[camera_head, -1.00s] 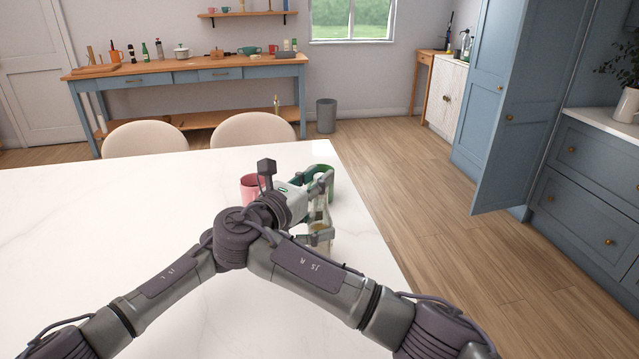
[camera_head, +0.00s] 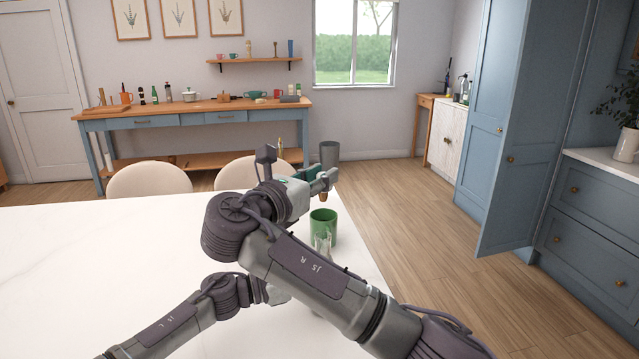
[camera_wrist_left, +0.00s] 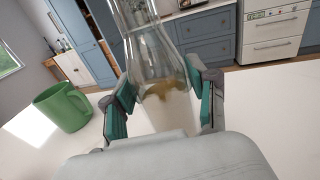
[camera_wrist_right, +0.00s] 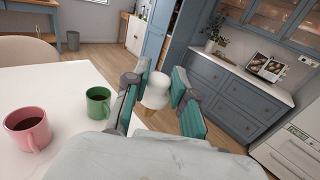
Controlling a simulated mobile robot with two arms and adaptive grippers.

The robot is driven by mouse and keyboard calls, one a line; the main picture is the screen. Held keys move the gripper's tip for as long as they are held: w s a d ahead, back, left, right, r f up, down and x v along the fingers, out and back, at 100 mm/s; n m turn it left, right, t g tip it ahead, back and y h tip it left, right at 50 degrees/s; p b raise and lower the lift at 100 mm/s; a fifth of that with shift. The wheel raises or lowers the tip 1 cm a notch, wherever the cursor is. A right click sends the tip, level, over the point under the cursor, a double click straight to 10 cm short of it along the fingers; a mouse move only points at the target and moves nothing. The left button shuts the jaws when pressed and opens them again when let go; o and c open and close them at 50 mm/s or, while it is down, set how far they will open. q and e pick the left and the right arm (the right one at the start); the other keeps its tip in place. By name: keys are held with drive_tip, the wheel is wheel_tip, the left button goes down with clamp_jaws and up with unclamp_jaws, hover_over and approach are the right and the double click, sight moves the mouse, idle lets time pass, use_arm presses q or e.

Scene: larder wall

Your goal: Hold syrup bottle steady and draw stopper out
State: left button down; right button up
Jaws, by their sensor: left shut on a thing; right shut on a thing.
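The clear glass syrup bottle (camera_wrist_left: 158,55) stands upright on the white table, with a little brown syrup low inside. My left gripper (camera_wrist_left: 163,92) is shut around its body. In the head view the bottle (camera_head: 323,243) shows only in part; my right arm hides much of it and the left fingers. My right gripper (camera_head: 321,183) is shut on the stopper, high above the table. The stopper's cork end (camera_head: 323,197) hangs below the fingers, clear of the bottle. Its pale round head (camera_wrist_right: 156,89) sits between the pads in the right wrist view.
A green mug (camera_head: 323,227) stands close behind the bottle. A pink mug (camera_wrist_right: 28,130) with dark drink stands to its left in the right wrist view. The table (camera_head: 90,240) is bare on the left; its right edge runs close by the bottle.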

use_arm(q)
drive_tip(key=shift+c, duration=1.2)
unclamp_jaws()
drive_tip(key=shift+a, duration=0.1)
